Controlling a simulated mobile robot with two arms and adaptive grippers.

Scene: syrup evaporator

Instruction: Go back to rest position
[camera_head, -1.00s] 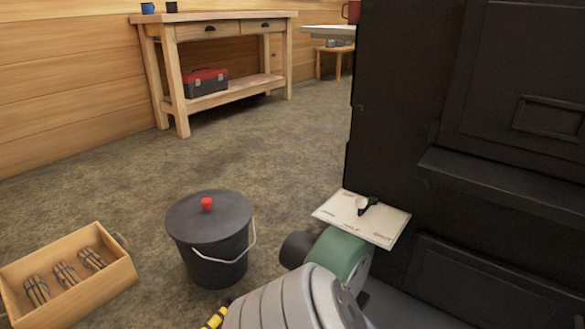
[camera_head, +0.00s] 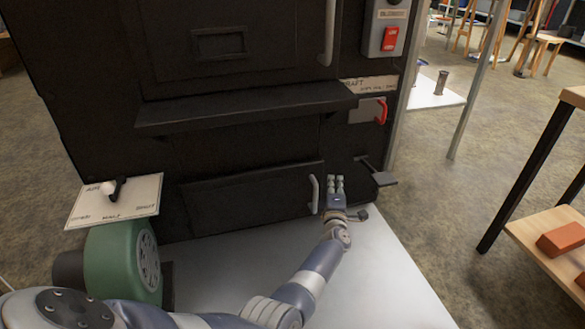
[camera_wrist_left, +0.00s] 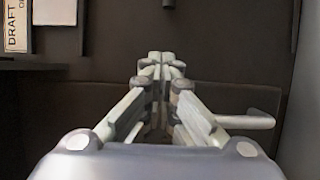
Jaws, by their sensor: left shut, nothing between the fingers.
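My left gripper (camera_head: 336,186) is at the end of my left arm, in front of the black evaporator's lower door (camera_head: 245,196). Its fingers are together and empty; they also show closed in the left wrist view (camera_wrist_left: 160,62). The door's pale handle (camera_head: 314,194) is just left of the gripper, and the handle also shows in the wrist view (camera_wrist_left: 246,121). I see no clear contact between gripper and handle. The door looks shut. My right gripper is not in view.
A green blower (camera_head: 110,262) with a lever plate (camera_head: 140,195) stands left. A pale slab (camera_head: 385,270) lies under my arm. A red switch (camera_head: 390,38) and red draft handle (camera_head: 381,111) are above right. A wooden shelf (camera_head: 530,225) with a brick (camera_head: 562,240) stands right.

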